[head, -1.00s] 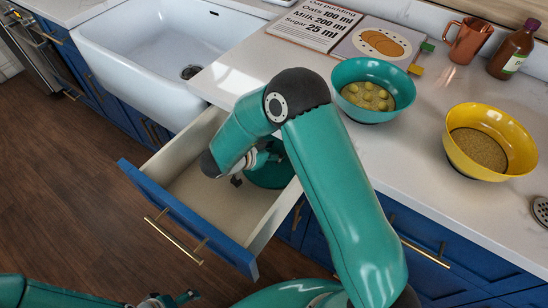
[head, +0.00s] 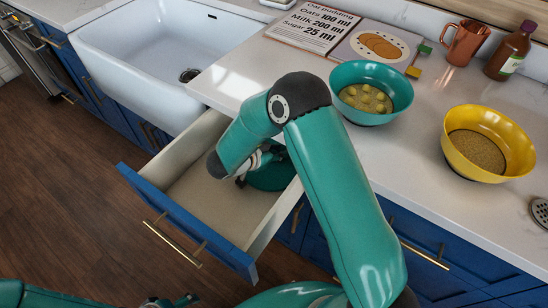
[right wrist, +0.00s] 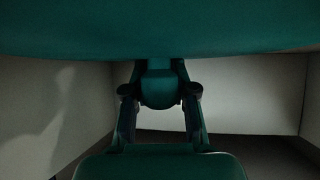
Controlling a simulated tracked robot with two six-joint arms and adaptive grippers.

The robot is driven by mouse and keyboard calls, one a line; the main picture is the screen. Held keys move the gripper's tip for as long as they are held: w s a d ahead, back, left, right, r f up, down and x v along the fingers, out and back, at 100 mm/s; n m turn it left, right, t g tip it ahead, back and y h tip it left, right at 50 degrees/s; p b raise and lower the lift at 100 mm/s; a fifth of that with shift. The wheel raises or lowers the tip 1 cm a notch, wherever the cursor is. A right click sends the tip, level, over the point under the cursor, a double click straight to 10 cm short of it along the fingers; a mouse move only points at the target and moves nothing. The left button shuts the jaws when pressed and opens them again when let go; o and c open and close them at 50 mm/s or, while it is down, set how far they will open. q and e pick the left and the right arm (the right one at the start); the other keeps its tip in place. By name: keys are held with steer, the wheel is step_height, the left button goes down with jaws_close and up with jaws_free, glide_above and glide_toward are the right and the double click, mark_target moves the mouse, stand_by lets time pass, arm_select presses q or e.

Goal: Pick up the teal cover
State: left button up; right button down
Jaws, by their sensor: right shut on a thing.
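The teal cover (head: 270,178) lies in the open drawer (head: 205,192), partly hidden by my right arm. In the right wrist view the cover (right wrist: 160,32) fills the top of the picture, with its round knob (right wrist: 160,88) pointing toward the palm. My right gripper (right wrist: 160,96) is shut on this knob, one finger on each side. In the head view the right gripper (head: 246,178) is mostly hidden behind its wrist, inside the drawer. My left gripper (head: 170,302) is at the bottom edge, away from the drawer; its jaws are too small and cut off to judge.
The drawer's walls and blue front surround my right gripper. On the counter to the right stand a teal bowl (head: 368,116) with yellowish pieces and a yellow bowl (head: 520,150) with brown grains. A white sink (head: 150,45) is at the upper left.

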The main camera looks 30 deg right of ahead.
steer(key=shift+a+r, duration=0.35)
steer(key=f+v, duration=0.1)
steer(key=v, duration=1.4)
steer(key=shift+s+a, duration=0.2)
steer(key=shift+a, duration=0.25)
